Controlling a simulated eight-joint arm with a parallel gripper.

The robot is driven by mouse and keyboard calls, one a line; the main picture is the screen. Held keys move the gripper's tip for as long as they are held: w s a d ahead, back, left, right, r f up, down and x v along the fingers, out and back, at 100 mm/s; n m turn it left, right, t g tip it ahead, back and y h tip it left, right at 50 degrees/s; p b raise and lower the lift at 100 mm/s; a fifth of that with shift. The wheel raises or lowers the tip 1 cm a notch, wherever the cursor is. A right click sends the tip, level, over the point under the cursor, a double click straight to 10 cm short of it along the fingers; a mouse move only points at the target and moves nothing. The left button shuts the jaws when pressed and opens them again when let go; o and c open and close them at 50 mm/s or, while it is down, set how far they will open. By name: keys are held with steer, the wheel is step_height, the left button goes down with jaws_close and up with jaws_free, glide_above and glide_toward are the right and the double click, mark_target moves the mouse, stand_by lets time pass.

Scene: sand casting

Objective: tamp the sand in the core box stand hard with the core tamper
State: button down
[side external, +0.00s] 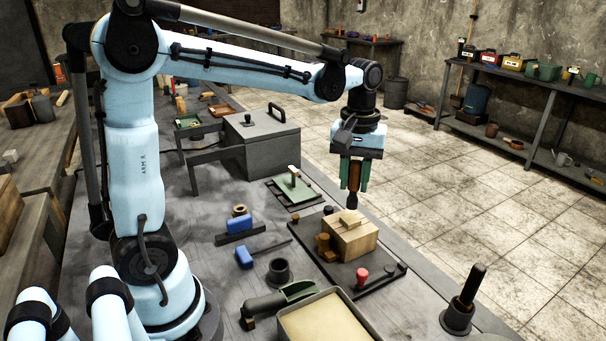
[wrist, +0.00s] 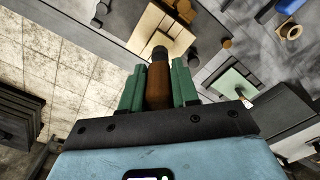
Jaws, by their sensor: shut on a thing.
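My gripper (side external: 354,176) has green fingers shut on the brown wooden handle of the core tamper (side external: 353,184). The tamper hangs upright, its dark head (side external: 352,201) down, just above the wooden core box (side external: 352,242). The box sits on a dark stand board (side external: 341,271). In the wrist view the tamper (wrist: 158,84) is between the fingers, and its dark end overlaps the box (wrist: 152,24). A small gap seems to lie between head and box; contact cannot be told for sure. The sand inside cannot be made out.
A red knob (side external: 361,274) and brown wooden pegs (side external: 322,243) stand on the board near the box. A tray of sand (side external: 322,322), a dark cup (side external: 279,271) and blue-handled tools (side external: 240,225) lie nearby. A black-handled tool in a holder (side external: 458,315) stands at the right.

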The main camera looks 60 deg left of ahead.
mark_target(356, 161)
steer(key=shift+r, duration=0.15)
steer(key=shift+r, duration=2.4)
steer(key=c, duration=1.5)
jaws_free()
steer(key=shift+f, duration=0.1)
jaws_close()
